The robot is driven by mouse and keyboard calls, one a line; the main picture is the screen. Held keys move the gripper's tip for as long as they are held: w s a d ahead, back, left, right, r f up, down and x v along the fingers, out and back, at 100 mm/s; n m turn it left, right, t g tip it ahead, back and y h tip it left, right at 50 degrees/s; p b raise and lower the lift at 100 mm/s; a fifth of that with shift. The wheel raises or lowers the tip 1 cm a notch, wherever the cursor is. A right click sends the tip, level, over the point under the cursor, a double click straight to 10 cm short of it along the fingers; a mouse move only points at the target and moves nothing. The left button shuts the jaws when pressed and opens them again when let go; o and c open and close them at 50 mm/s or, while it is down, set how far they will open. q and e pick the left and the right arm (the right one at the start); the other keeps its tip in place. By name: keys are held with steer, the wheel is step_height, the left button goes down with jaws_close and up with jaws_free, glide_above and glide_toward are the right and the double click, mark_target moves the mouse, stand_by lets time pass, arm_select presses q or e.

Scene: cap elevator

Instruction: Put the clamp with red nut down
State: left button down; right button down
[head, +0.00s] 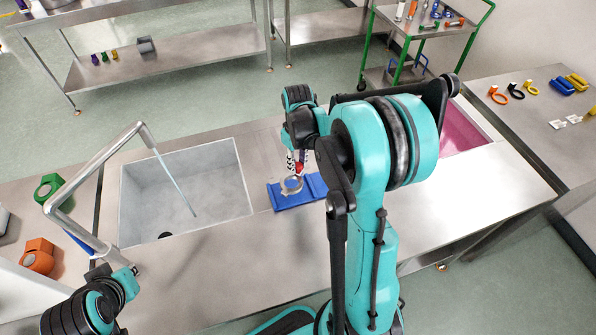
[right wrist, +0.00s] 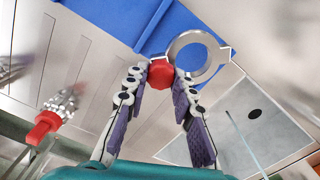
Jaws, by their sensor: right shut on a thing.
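The clamp, a grey metal ring (right wrist: 197,48), has a red nut (right wrist: 161,73) on one side. In the right wrist view the right gripper (right wrist: 162,88) has its purple-padded fingers on either side of the red nut, shut on it. In the head view the ring (head: 291,185) shows over a blue tray (head: 314,187), with the right gripper (head: 297,164) just above it. I cannot tell whether the ring touches the tray. The left arm shows at the lower left of the head view, but its gripper fingers cannot be made out.
A sink (head: 190,185) with a tap (head: 75,185) lies left of the tray. A green part (head: 48,186) and an orange part (head: 38,256) stand at the far left. A pink basin (head: 462,130) is at the right. The counter (head: 270,265) in front is clear.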

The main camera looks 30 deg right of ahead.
mark_target(298, 171)
steer(key=shift+f+b, duration=0.45)
steer(key=shift+f, duration=1.5)
steer(key=shift+f, duration=0.15)
steer(key=c, duration=1.3)
jaws_free()
steer(key=shift+o, duration=0.2)
